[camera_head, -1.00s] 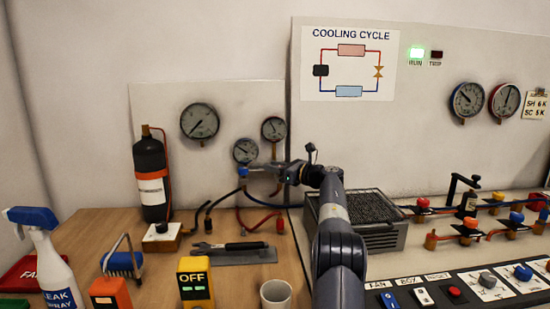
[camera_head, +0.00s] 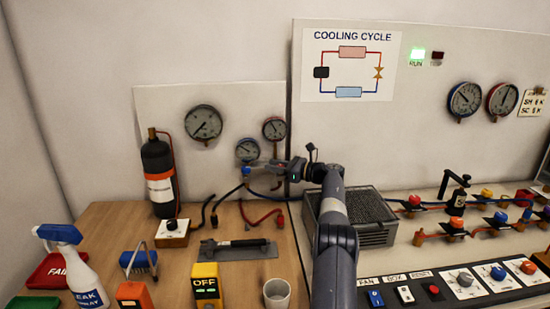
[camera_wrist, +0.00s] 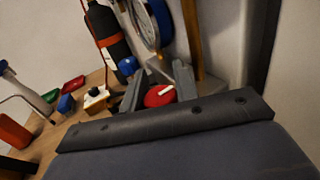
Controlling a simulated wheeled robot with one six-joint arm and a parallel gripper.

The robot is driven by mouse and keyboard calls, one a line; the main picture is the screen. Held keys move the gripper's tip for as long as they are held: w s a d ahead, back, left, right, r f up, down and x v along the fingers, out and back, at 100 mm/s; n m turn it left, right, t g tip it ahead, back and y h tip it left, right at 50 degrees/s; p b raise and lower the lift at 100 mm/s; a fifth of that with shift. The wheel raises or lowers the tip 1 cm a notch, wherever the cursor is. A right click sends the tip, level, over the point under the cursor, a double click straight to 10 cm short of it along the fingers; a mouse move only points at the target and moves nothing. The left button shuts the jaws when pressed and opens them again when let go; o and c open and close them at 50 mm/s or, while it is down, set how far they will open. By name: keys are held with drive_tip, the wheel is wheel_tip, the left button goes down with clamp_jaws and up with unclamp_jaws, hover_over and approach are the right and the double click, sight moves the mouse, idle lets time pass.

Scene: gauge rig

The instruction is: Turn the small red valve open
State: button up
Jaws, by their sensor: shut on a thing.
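The small red valve (camera_wrist: 155,98) shows in the wrist view as a round red knob with a white mark on top. My gripper (camera_wrist: 160,80) is shut on it, with one dark finger at each side of the knob. In the head view my gripper (camera_head: 272,166) is at the small gauges on the left panel, and it hides the red valve there. A blue knob (camera_head: 247,171) sits just left of my gripper; it also shows in the wrist view (camera_wrist: 127,65), beyond the left finger.
Small gauges (camera_head: 248,150) hang right above my gripper. Hoses (camera_head: 262,216) run down to the bench below. A black cylinder (camera_head: 158,165) stands at left. A grey finned box (camera_head: 372,235) sits beside my arm. A wrench (camera_head: 235,246) lies on a grey mat.

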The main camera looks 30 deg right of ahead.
drive_tip(key=shift+p, duration=0.35)
idle(0.3)
drive_tip(key=o, duration=1)
drive_tip(key=shift+c, duration=0.2)
drive_tip(key=b+v, duration=0.2)
drive_tip(key=v, duration=0.9)
drive_tip(key=shift+w, duration=0.15)
